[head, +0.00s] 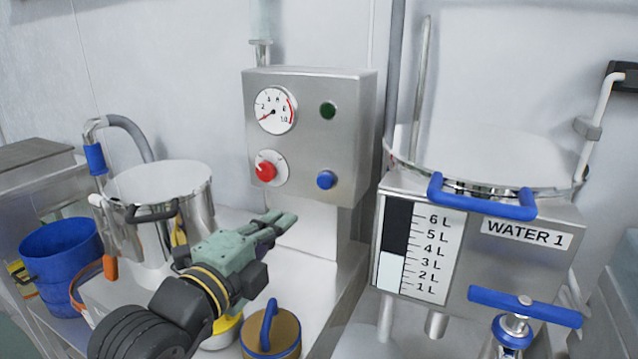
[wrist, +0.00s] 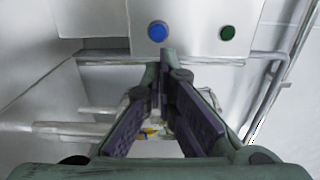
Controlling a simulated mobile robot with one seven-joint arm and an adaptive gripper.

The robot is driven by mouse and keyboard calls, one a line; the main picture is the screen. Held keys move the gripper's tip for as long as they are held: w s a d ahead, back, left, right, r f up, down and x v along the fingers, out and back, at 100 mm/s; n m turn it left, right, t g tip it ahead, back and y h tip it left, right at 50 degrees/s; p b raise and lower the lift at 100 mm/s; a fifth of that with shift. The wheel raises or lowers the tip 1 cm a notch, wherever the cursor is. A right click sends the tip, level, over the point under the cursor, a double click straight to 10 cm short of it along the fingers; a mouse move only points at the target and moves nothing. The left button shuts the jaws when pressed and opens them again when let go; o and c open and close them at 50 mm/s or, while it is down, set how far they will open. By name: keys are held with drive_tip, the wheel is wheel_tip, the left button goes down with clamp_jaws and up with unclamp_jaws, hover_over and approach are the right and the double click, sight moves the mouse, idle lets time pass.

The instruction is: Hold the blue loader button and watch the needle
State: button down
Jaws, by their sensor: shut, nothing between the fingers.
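The blue button (head: 326,180) is at the lower right of a grey control box's front. It also shows in the wrist view (wrist: 157,31), just beyond my fingertips. The round white gauge (head: 273,110) is at the box's upper left. Its needle points to the lower left, near the low end of the scale. A red arc marks the high end. My gripper (head: 287,220) is shut and empty, below and left of the blue button in the head view. In the wrist view its fingertips (wrist: 164,58) meet, with a gap in the picture between them and the button.
The control box (head: 300,150) also carries a red knob (head: 266,171) and a dark green lamp or button (head: 328,111). A steel vessel labelled WATER 1 (head: 480,245) stands right. A lidded steel pot (head: 165,185) and blue bucket (head: 62,252) stand left. A blue-handled lid (head: 270,335) sits in front.

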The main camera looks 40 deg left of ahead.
sight(324, 181)
drive_tip(key=p+x, duration=0.5)
drive_tip(key=x, duration=0.8)
drive_tip(key=shift+a+r+p, duration=0.1)
drive_tip(key=shift+p, duration=0.3)
drive_tip(key=shift+w+a, duration=0.15)
drive_tip(key=shift+w, duration=0.35)
